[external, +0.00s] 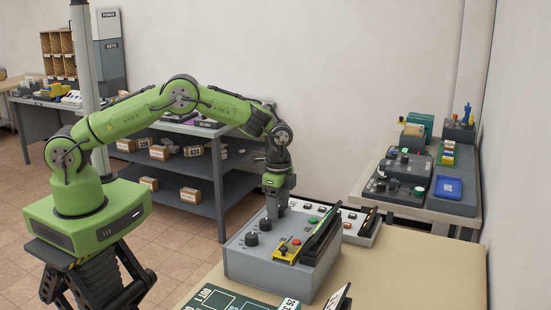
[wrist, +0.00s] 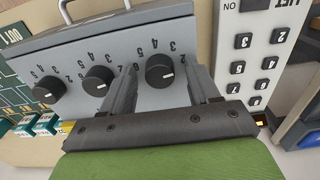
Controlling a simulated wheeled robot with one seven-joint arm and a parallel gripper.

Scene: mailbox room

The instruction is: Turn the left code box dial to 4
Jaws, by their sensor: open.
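The grey code box (external: 262,264) stands on the tan table. In the wrist view its face (wrist: 150,30) carries a row of black dials: one dial (wrist: 48,90) at picture left, one (wrist: 98,78) in the middle and one (wrist: 160,70) at picture right. My gripper (wrist: 163,82) is open, with its fingers on either side of the picture-right dial. Its white mark points to lower right; the fingers hide part of its number ring. In the external view my gripper (external: 278,207) points down over the box's far end, hiding that dial; two dials show in front.
A white keypad panel (wrist: 253,60) lies close to the right of my gripper in the wrist view. The table (external: 420,275) is clear farther right.

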